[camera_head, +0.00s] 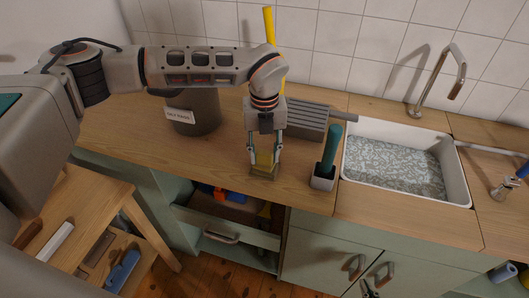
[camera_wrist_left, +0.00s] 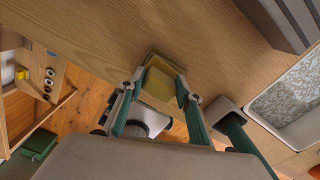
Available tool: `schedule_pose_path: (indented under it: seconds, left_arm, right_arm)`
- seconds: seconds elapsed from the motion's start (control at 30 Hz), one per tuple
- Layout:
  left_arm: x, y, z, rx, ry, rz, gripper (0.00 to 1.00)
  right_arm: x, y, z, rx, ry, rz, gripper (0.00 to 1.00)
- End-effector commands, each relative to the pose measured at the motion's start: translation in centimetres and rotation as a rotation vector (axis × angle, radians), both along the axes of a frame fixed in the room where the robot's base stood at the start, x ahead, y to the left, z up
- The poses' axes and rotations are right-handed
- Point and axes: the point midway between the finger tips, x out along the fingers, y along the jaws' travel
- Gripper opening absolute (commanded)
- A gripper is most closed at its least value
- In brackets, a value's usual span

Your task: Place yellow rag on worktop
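The yellow rag (camera_head: 263,160) is a small folded yellow piece near the front edge of the wooden worktop (camera_head: 225,160). My left gripper (camera_head: 265,154) points down over it, with a finger on each side. In the left wrist view the yellow rag (camera_wrist_left: 159,84) fills the space between the fingertips (camera_wrist_left: 160,88), and the fingers appear closed against it. A darker olive flat layer (camera_wrist_left: 151,60) shows beneath and beyond it, at worktop level. Whether the rag is lifted off this layer is hard to tell.
A dark grey labelled bin (camera_head: 196,112) and a grey ribbed block (camera_head: 306,121) stand behind. An open drawer (camera_head: 225,236) lies below the front edge.

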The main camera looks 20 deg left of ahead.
Motion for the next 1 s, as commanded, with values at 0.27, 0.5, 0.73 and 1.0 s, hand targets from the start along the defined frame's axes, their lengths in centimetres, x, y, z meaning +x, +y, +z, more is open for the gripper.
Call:
schedule_pose_path:
  seconds: [0.27,0.5,0.73,1.0]
  left_arm:
    - [0.1,0.0,1.4,-0.001,-0.004,0.000,0.35]
    - [0.1,0.0,6.1,0.000,-0.004,0.001,0.35]
    - [0.1,0.0,10.2,0.000,-0.003,0.001,0.35]
    - [0.0,0.0,12.3,0.000,-0.001,0.000,0.35]
  right_arm:
    - [0.0,0.0,-0.1,-0.001,0.002,0.000,0.00]
    - [-0.1,0.0,-0.8,0.000,0.003,0.000,0.00]
    - [-0.1,0.0,-1.2,-0.001,0.004,0.000,0.00]
    - [-0.1,0.0,-1.3,-0.001,0.004,0.000,0.00]
